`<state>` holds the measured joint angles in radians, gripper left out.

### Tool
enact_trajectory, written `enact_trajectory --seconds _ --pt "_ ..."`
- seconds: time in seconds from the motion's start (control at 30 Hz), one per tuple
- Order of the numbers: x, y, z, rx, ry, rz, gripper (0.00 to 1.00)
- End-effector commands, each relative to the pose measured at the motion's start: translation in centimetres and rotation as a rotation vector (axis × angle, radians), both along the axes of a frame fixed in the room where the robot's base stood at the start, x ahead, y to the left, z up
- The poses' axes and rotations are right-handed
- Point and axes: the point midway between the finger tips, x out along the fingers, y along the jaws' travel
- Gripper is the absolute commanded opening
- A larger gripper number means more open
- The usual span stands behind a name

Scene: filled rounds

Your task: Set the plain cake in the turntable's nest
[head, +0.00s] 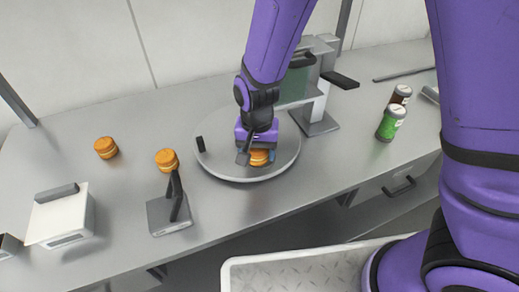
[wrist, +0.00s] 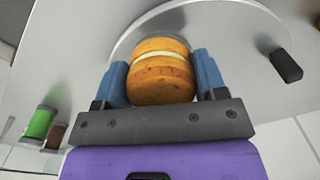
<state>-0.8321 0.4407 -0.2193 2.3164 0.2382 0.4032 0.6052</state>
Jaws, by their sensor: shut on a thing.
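My gripper (head: 258,153) is over the grey round turntable (head: 217,164), shut on a golden-brown cake (head: 259,159) with a pale filling layer. In the wrist view the cake (wrist: 161,72) sits between the two blue fingers, and the turntable (wrist: 235,45) shows behind it. The cake is low over the plate; whether it touches the plate, I cannot tell. The nest is not clearly visible, being behind the cake and gripper. A small black block (head: 200,144) is on the turntable's left rim.
A similar cake (head: 105,147) stands at the left of the counter. Another cake (head: 166,160) is beside a dark-armed stand (head: 169,213). A white box (head: 60,215) is front left. A grey stand with a panel (head: 316,118) is behind the turntable. Green (head: 391,123) and brown (head: 401,95) jars stand right.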

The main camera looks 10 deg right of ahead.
Motion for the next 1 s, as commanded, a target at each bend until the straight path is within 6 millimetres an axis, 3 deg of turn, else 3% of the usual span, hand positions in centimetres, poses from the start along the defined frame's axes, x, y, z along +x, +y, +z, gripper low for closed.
enact_trajectory --seconds 0.1,0.43,0.63,1.0 --pt "1.7 -0.5 -0.2 0.000 0.000 -0.002 0.55" --pt "3.9 -1.1 -0.6 -0.001 0.001 -0.001 0.55" --pt "3.6 -1.1 -3.6 -0.002 0.002 0.001 0.55" --pt "3.6 -1.0 -4.0 -0.001 0.001 0.001 0.55"
